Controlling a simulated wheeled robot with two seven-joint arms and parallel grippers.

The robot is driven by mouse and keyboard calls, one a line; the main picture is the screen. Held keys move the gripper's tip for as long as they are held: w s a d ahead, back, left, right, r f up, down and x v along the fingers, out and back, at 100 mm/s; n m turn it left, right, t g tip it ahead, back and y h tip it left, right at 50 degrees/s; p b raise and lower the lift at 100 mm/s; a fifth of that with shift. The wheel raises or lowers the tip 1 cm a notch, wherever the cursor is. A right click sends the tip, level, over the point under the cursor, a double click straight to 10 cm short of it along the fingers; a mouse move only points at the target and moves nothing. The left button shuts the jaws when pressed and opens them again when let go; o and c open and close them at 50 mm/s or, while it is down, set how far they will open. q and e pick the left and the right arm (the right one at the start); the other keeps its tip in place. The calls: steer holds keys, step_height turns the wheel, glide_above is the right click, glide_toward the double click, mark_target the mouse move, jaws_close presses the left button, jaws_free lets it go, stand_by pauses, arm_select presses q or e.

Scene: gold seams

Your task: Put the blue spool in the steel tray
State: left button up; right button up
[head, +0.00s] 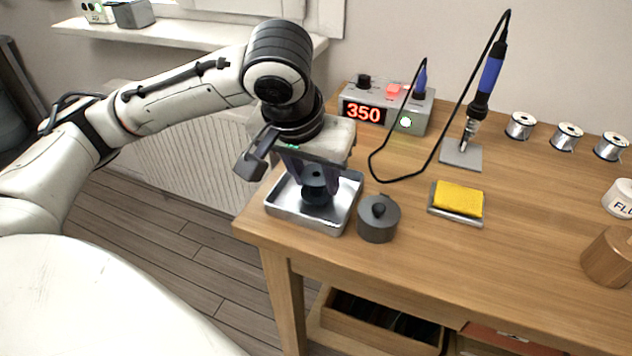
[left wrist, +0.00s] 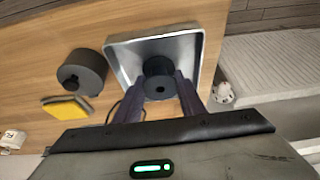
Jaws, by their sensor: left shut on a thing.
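The steel tray (head: 347,197) is a shallow, shiny square tray at the near left corner of the bench. It also shows in the left wrist view (left wrist: 196,42). The blue spool (head: 316,194) looks very dark, almost black, and is within the tray's outline in both views. My left gripper (head: 312,182) points down over the tray and is shut on the spool. In the left wrist view the spool (left wrist: 158,68) shows between the two fingers. I cannot tell whether its underside touches the tray floor. My right gripper is in neither view.
A dark grey lidded pot (head: 378,220) stands close right of the tray. A yellow sponge (head: 458,199) lies in a small holder. A soldering station (head: 385,108) reading 350 and an iron (head: 489,75) stand behind, with a loose black cable.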

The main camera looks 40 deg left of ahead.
arm_select(q)
steer(key=shift+f, duration=0.3)
steer(key=o, duration=1)
steer(key=shift+f, duration=0.1)
steer(key=shift+r, duration=0.35)
steer(key=p+v, duration=0.4)
steer(key=v, duration=0.7)
steer(key=shift+s+d+r, duration=0.1)
steer(key=shift+s+r, duration=0.15)
